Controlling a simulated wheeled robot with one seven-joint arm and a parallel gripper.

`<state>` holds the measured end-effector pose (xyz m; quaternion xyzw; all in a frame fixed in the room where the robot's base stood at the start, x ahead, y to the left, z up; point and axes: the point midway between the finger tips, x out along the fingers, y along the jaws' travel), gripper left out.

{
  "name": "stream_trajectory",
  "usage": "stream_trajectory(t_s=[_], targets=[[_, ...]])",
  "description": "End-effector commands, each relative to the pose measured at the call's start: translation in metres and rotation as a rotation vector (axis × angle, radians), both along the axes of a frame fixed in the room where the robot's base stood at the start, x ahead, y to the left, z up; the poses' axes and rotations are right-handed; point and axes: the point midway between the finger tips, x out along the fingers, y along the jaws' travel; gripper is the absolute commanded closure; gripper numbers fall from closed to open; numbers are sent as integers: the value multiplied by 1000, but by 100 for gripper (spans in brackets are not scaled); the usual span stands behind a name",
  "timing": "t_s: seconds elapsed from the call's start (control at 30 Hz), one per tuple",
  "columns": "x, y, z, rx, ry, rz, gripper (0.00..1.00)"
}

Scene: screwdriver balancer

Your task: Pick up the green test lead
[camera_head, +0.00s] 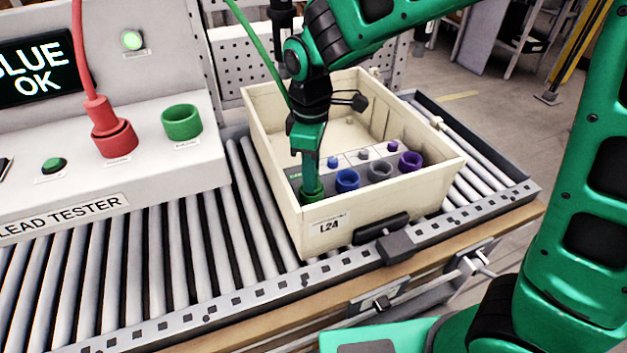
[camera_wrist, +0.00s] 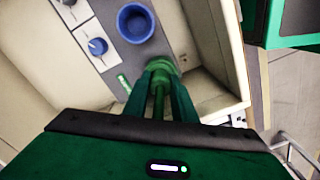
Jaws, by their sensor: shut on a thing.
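The green test lead (camera_head: 256,45) comes down from the top of the head view to my gripper (camera_head: 308,165) at the front left corner of the cream bin. My gripper points down and is shut on the lead's green plug. In the wrist view the green plug (camera_wrist: 158,104) shows between the two fingers. Its lower end is at the green socket (camera_head: 312,194) on the grey panel in the bin; I cannot tell whether it is seated. The socket's rim also shows in the wrist view (camera_wrist: 162,64), partly hidden by my fingers.
The cream bin (camera_head: 395,203), labelled L24, stands on a roller conveyor (camera_head: 150,270). Blue (camera_head: 347,180), grey and purple (camera_head: 410,161) sockets sit beside the green one. At left, the lead tester reads BLUE OK, with a red lead (camera_head: 105,118) in its red socket and an empty green socket (camera_head: 182,121).

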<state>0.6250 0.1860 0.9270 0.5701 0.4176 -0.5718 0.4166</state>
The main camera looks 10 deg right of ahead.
Motion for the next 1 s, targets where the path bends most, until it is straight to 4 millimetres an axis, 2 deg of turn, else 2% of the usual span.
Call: stream_trajectory(t_s=[0.17, 0.27, 0.5, 0.7, 1.0], targets=[[2, 0, 5, 3, -5, -3, 99], [3, 0, 17, 3, -7, -3, 99], [3, 0, 62, 5, -8, -3, 99], [2, 0, 90, 3, -5, -2, 99], [1, 0, 101, 0, -2, -1, 99]])
